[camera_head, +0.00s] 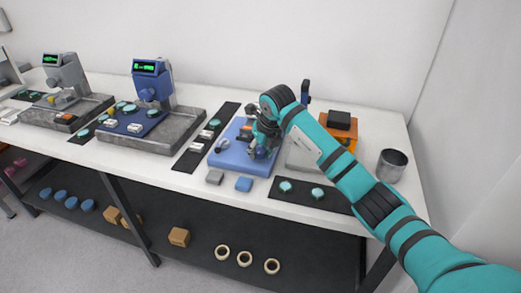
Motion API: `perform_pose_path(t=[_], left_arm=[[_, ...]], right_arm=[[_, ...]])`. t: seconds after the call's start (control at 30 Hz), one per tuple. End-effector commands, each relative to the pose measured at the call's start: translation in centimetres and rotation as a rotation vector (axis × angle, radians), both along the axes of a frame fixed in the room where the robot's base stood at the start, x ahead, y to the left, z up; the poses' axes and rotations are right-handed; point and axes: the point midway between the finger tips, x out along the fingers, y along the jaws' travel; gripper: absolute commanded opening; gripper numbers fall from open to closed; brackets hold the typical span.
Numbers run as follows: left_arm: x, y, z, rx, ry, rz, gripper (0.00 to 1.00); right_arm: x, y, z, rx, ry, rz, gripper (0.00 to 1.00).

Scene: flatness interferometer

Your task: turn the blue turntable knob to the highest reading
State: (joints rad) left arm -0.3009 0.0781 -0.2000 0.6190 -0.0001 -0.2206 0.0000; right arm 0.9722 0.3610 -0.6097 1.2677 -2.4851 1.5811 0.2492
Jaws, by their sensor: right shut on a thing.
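The blue turntable plate (231,157) lies flat on the white bench, right of centre. My right gripper (259,150) reaches down over its right part and is shut on the blue turntable knob, which the fingers and wrist mostly hide. I cannot make out the knob's angle. A blue instrument (150,80) to the left has a lit green display, too small to read. My left gripper is not in view.
A grey instrument (62,75) stands farther left. An orange box (345,135) and a metal cup (391,165) stand to the right. A lower shelf holds rings and wooden blocks.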

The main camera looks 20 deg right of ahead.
Motion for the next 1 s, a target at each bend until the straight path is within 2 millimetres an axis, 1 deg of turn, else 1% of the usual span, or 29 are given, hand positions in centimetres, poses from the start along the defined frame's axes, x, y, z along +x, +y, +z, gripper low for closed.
perform_pose_path(t=[0.17, 0.37, 0.67, 1.0], left_arm=[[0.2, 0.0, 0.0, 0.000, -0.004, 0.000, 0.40], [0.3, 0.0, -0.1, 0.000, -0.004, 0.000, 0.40], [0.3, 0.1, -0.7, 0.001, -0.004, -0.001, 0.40], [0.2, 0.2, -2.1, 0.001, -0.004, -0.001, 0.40]], right_arm=[[0.0, 0.0, 0.1, -0.001, -0.001, -0.018, 0.04], [0.0, 0.0, 0.0, -0.002, -0.001, -0.099, 0.04], [0.1, 0.2, 0.0, -0.003, -0.003, -0.345, 0.04], [0.2, 0.4, 0.0, -0.003, -0.003, -0.665, 0.04]])
